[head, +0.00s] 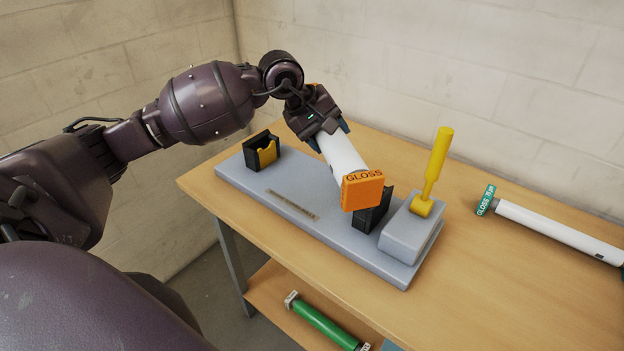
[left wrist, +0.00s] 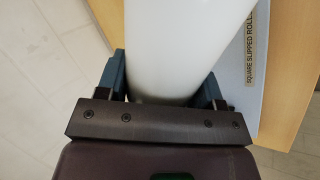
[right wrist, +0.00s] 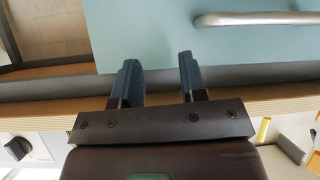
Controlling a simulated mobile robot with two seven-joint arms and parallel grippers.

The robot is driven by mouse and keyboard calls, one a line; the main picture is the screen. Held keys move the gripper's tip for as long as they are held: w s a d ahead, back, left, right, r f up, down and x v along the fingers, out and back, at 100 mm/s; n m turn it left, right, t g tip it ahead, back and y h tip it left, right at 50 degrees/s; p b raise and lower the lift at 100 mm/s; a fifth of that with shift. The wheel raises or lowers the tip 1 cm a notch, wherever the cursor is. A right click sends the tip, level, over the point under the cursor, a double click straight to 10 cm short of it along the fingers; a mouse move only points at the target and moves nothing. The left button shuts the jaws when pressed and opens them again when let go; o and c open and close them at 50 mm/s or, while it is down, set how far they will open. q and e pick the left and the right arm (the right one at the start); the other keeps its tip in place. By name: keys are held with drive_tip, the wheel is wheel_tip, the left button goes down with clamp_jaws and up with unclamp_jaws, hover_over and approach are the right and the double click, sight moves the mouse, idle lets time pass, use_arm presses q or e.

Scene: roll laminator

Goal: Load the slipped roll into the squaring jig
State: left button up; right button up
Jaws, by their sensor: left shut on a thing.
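The white roll (head: 343,155) has an orange end block (head: 362,190) marked GLOSS. My left gripper (head: 331,131) is shut on the roll near its far end. The roll slants above the squaring jig, with its orange end towards the camera. It also fills the middle of the left wrist view (left wrist: 180,45). The jig is a grey base plate (head: 240,178) with a black cradle with a yellow insert (head: 263,152) at left, another black cradle (head: 374,213) partly behind the orange block, and a yellow lever (head: 437,165) raised at right. My right gripper (right wrist: 160,75) is open and empty.
Another white roll with a teal GLOSS end (head: 550,225) lies on the wooden table (head: 475,255) at right. A green roll (head: 322,322) lies on the lower shelf. A light blue panel with a metal handle (right wrist: 255,18) is before my right gripper. Walls stand behind the table.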

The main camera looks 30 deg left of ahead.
use_arm(q)
drive_tip(key=w+a+r+n+y, duration=0.1)
drive_tip(key=a+r+n, duration=0.1)
drive_tip(key=w+a+r+n+t+y+b, duration=0.1)
drive_tip(key=a+r+n, duration=0.1)
drive_tip(key=r, duration=0.1)
drive_tip(key=w+a+r+n+y, duration=0.1)
drive_tip(key=w+a+r+n, duration=0.1)
drive_tip(key=a+n, duration=0.1)
drive_tip(key=shift+w+a+r+t+y+b, duration=0.1)
drive_tip(key=shift+r+t+y+b, duration=0.2)
drive_tip(key=shift+r+y+b, duration=0.1)
wheel_tip(320, 180, down, 20)
drive_tip(key=shift+r+p, duration=0.15)
drive_tip(key=shift+p, duration=0.55)
drive_tip(key=shift+f+b, duration=0.6)
drive_tip(key=shift+f, duration=0.05)
drive_tip(key=o, duration=1.4)
drive_tip(key=shift+o, duration=0.2)
